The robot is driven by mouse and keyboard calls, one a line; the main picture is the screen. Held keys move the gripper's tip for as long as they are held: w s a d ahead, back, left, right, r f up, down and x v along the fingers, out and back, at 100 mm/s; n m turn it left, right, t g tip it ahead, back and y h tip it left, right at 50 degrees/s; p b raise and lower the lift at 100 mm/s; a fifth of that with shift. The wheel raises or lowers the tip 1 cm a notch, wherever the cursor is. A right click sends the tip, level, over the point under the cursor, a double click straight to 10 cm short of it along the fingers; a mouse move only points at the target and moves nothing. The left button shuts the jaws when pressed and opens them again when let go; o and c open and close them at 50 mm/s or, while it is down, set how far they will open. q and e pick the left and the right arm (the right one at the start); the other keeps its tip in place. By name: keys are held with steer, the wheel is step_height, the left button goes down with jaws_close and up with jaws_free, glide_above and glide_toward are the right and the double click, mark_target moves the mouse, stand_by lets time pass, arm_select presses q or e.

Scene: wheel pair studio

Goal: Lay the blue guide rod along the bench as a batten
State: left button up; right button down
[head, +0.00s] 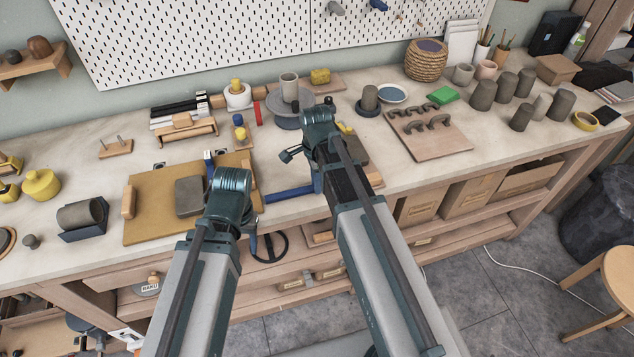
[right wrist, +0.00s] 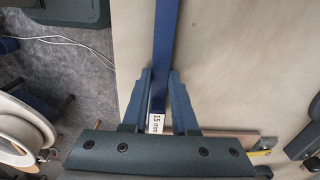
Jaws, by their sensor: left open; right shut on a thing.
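The blue guide rod (head: 289,194) lies lengthwise near the front edge of the bench (head: 400,195), between my two arms in the head view. In the right wrist view the blue rod (right wrist: 165,45) runs away from between my fingers, and a white "15 mm" label shows at its near end. My right gripper (right wrist: 160,85) is shut on this end; in the head view the right gripper (head: 318,180) is partly hidden by its arm. I cannot tell whether the rod touches the bench. My left gripper (head: 230,190) is open over the front edge, its fingers mostly hidden.
A tan board (head: 145,225) with a grey block (head: 189,197) lies behind my left gripper. A wooden board with dark handles (head: 430,135) lies to the right. Grey cylinders (head: 483,95) stand further right. The front strip of bench right of my right arm is clear.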

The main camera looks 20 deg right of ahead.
steer(key=c, duration=0.7)
jaws_free()
step_height(320, 180, up, 12)
steer(key=p, duration=1.3)
steer(key=s+a+n, duration=0.3)
steer(key=s+n, duration=0.1)
steer(key=n, duration=0.3)
steer(key=s+a+n, duration=0.4)
steer(key=s+n, duration=0.1)
steer(key=n, duration=0.2)
steer(key=s+a+n+h, duration=0.1)
steer(key=s+a+n, duration=0.2)
steer(key=s+n, duration=0.2)
steer(key=shift+s+a+r+n+b, duration=0.1)
steer(key=shift+n+b, duration=0.05)
steer(key=shift+n, duration=0.45)
steer(key=shift+s+a+r+n+b, duration=0.1)
steer(key=shift+n+b, duration=0.05)
steer(key=shift+n, duration=0.45)
steer(key=shift+f, duration=0.15)
step_height(320, 180, down, 4)
steer(key=b, duration=0.4)
steer(key=shift+f+b, duration=0.2)
steer(key=shift+b, duration=0.1)
